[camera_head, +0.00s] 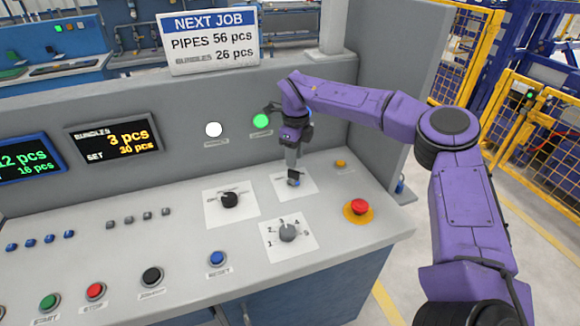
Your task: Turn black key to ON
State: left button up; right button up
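My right gripper (292,176) points down from the purple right arm onto a white plate (310,186) on the console's sloping panel. A small dark part shows at its fingertips and may be the black key, but the fingers cover most of it. I cannot tell whether they grip it. A black rotary knob (230,200) on its own white plate stands just left of the gripper, with labels too small to read. My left gripper is not in view.
A grey numbered selector (288,232) sits in front of the gripper. A red emergency button (360,206) is to the right, and a blue reset button (217,258) in front. A lit green lamp (262,121) and white lamp (213,129) are on the back wall.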

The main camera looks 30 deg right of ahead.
aim_at(294, 171)
jog(key=f, duration=0.1)
jog(key=s+f, duration=0.1)
jog(key=f, duration=0.1)
jog(key=shift+d+f+p, duration=0.1)
jog(key=shift+p, duration=0.3)
jog(key=f, duration=0.1)
jog(key=w+f, duration=0.2)
jog(key=shift+f, duration=0.25)
jog(key=shift+s+r, duration=0.25)
jog(key=shift+s, duration=0.25)
jog(key=shift+c, duration=1.2)
grip_shut()
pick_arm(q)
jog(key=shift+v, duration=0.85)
